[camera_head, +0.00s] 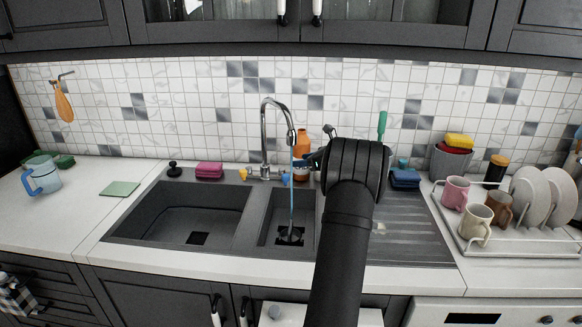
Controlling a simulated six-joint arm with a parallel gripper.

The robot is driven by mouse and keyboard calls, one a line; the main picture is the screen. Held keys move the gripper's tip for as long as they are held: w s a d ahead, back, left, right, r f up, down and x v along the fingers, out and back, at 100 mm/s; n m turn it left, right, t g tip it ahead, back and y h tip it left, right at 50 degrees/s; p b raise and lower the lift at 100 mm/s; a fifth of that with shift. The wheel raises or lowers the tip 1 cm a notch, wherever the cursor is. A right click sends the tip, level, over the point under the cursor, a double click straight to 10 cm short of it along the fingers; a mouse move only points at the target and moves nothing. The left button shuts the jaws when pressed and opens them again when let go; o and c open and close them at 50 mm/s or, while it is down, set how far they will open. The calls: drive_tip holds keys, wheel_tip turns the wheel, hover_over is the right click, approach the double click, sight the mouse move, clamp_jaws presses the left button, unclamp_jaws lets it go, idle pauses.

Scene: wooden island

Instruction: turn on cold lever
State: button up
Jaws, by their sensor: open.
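The chrome faucet (265,130) stands behind the double sink, its spout curving over the right basin. A blue lever (286,178) is at the right of its base and an orange-yellow lever (243,174) at the left. A thin bluish stream (291,200) runs from the spout into the right basin. My gripper (312,159) is open, just right of and slightly above the blue lever. My dark wrist hides much of it. I cannot tell whether it touches the lever.
An orange bottle (302,142) stands close behind my gripper. Pink sponges (209,170) and blue sponges (405,178) lie along the sink's back edge. A dish rack (480,252) with mugs and plates is at the right. The left counter (60,215) is mostly clear.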

drive_tip(key=v, duration=0.5)
drive_tip(key=shift+w+r, duration=0.3)
drive_tip(key=shift+c, duration=0.2)
